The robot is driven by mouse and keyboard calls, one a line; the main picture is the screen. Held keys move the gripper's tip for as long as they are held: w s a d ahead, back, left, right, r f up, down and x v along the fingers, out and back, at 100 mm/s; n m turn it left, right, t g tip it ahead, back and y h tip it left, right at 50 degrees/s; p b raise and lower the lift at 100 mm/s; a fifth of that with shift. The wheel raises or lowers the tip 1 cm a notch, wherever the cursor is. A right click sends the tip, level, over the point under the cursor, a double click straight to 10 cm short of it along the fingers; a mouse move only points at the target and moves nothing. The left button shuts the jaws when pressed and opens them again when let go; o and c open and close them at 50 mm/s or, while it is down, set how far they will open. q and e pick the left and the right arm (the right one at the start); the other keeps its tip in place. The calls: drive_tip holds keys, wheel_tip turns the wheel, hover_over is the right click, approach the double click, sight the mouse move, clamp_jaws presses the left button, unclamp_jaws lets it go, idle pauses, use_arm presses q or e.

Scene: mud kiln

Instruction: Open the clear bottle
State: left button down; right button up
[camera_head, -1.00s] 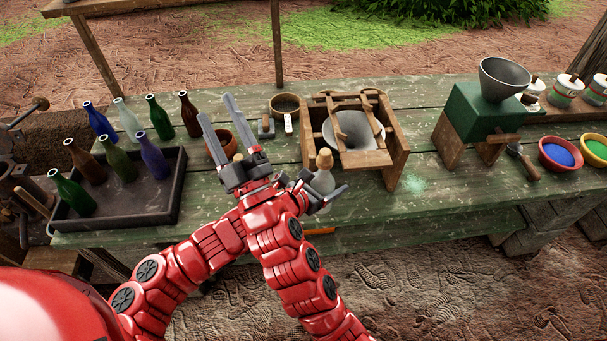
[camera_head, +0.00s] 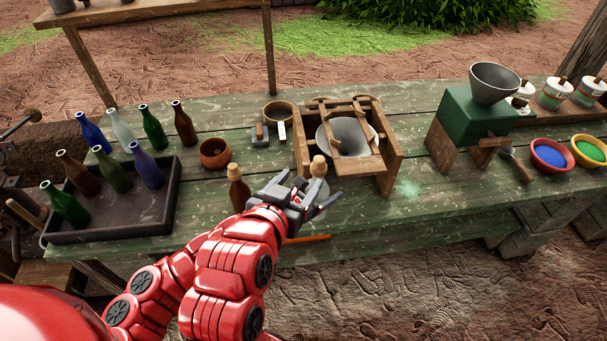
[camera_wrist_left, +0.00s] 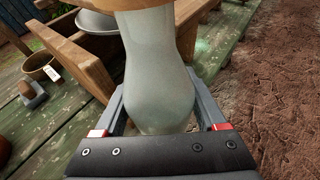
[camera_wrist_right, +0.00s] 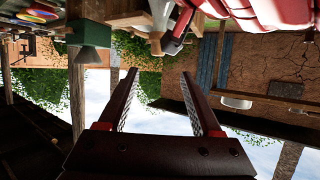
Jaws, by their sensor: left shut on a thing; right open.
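The clear bottle (camera_head: 320,189) stands upright at the bench's front edge, with a tan cork stopper (camera_head: 318,167) in its neck. My left gripper (camera_head: 313,193) is shut around its body. In the left wrist view the pale bottle (camera_wrist_left: 155,80) fills the space between the fingers (camera_wrist_left: 157,100), with the stopper's underside at the top edge. My right gripper (camera_wrist_right: 159,74) is open and empty in its own upside-down view, with sky and trees between its fingers. The stopper (camera_wrist_right: 156,45) shows beyond its fingertips. The right gripper is outside the head view.
A corked brown bottle (camera_head: 238,190) stands just left of my left gripper. A wooden frame with a metal bowl (camera_head: 395,165) is close behind the clear bottle. A dark tray (camera_head: 165,205) with several bottles is at left. A green grinder (camera_head: 470,120) stands at right.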

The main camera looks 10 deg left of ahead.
sight(317, 160)
drive_tip(key=x, duration=1.1)
drive_tip(key=shift+w+f, duration=0.2)
drive_tip(key=shift+w, duration=0.15)
drive_tip(key=shift+c, duration=0.3)
clamp_jaws()
drive_tip(key=shift+r, duration=0.15)
drive_tip(key=shift+r, duration=0.95)
drive_tip(key=shift+r, duration=2.05)
